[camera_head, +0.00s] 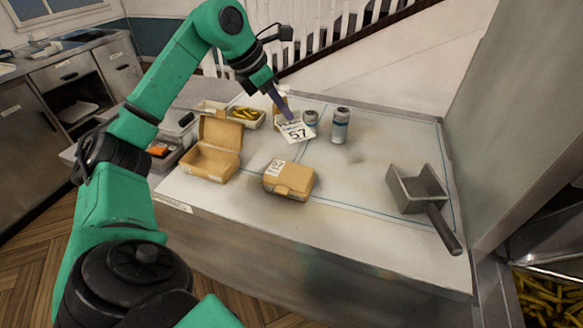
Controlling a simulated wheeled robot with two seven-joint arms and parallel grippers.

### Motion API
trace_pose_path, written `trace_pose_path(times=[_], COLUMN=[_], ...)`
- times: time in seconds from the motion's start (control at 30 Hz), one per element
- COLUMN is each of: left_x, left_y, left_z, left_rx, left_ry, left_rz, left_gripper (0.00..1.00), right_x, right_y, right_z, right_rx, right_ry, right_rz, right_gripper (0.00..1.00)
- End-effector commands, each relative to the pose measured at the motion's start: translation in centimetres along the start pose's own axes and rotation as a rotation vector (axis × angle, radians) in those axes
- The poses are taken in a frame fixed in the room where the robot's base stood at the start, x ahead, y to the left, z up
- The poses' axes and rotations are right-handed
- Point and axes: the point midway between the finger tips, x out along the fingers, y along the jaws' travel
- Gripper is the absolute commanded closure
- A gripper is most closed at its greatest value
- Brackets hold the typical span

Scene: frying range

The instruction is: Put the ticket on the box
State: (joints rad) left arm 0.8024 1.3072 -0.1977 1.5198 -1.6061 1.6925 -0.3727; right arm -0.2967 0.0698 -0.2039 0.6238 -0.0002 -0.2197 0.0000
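The ticket (297,133), a white card with a large "57", hangs tilted at the fingertips of my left gripper (284,110). The gripper appears shut on the ticket's upper edge, above the back middle of the counter. A closed brown cardboard box (290,182) sits on the counter, nearer to me and below the ticket in the picture. A small white label with a number lies on its top left; I cannot read it surely. An open, empty brown box (208,160) stands left of it. My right gripper is not in view.
Two shakers (340,127) stand right of the ticket. A tray of fries (246,116) is behind the open box. A metal scoop (418,190) with a dark handle lies at right. The counter (350,215) is clear between the closed box and the scoop.

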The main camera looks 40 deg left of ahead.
Motion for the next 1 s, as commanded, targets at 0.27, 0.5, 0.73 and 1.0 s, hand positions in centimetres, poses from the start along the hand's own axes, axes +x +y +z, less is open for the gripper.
trace_pose_path(times=[0.27, 0.5, 0.73, 1.0], left_x=[7.6, 10.7, 10.9, 11.2], left_y=[-0.1, -0.1, 0.0, 0.0], left_z=[-4.3, -6.1, -6.2, -6.3], left_rx=[0.003, 0.002, 0.004, 0.003], left_ry=[0.001, 0.001, -0.003, -0.002], left_rz=[-0.002, -0.005, 0.000, -0.001], left_gripper=[1.00, 1.00, 1.00, 0.66], right_x=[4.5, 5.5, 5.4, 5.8], right_y=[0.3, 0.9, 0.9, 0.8], right_z=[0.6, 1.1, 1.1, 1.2], right_rx=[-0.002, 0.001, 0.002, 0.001], right_ry=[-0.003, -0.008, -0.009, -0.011], right_rz=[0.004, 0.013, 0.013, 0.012], right_gripper=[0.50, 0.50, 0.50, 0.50])
